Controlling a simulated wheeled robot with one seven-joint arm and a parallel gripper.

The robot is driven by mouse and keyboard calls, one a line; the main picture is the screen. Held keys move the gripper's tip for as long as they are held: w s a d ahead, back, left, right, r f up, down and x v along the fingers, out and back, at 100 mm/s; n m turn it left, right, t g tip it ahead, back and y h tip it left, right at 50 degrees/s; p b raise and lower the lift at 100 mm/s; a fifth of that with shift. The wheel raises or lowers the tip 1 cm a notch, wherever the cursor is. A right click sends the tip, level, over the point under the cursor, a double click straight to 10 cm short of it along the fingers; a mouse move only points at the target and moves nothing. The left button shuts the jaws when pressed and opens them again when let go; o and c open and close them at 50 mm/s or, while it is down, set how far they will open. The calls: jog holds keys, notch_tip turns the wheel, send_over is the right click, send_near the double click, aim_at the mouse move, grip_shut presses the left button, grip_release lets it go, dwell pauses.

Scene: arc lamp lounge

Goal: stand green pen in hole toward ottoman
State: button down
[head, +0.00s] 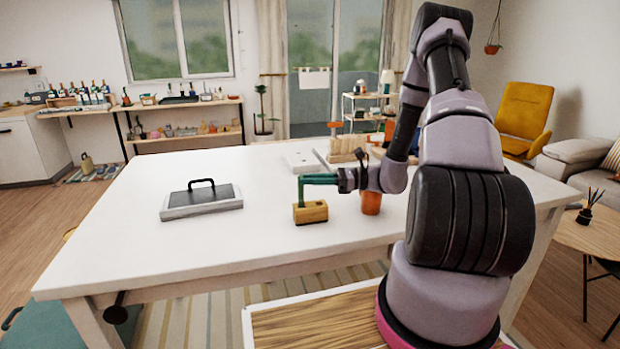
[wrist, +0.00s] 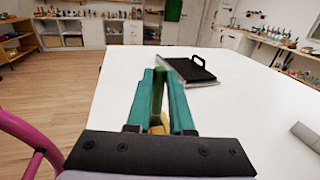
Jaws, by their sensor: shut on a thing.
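The green pen (wrist: 158,92) is upright between the teal fingers of my gripper (wrist: 160,78), which is shut on it. In the head view my gripper (head: 303,179) reaches left over the table, above the left end of a small wooden block (head: 311,214). The pen's lower part meets the block's top there. I cannot tell whether its tip is inside a hole, because the holes are not clear. In the wrist view the fingers hide most of the block (wrist: 157,128). I cannot identify the ottoman with certainty.
The white table (head: 260,240) holds a grey board with a black handle (head: 201,201) at the left. An orange cup (head: 371,203) stands right of the block, close to my arm. A wooden rack (head: 347,147) is farther back. The table's front left is clear.

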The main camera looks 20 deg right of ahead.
jog(key=shift+f, duration=0.85)
jog(key=c, duration=0.7)
grip_release()
jog(key=v, duration=1.1)
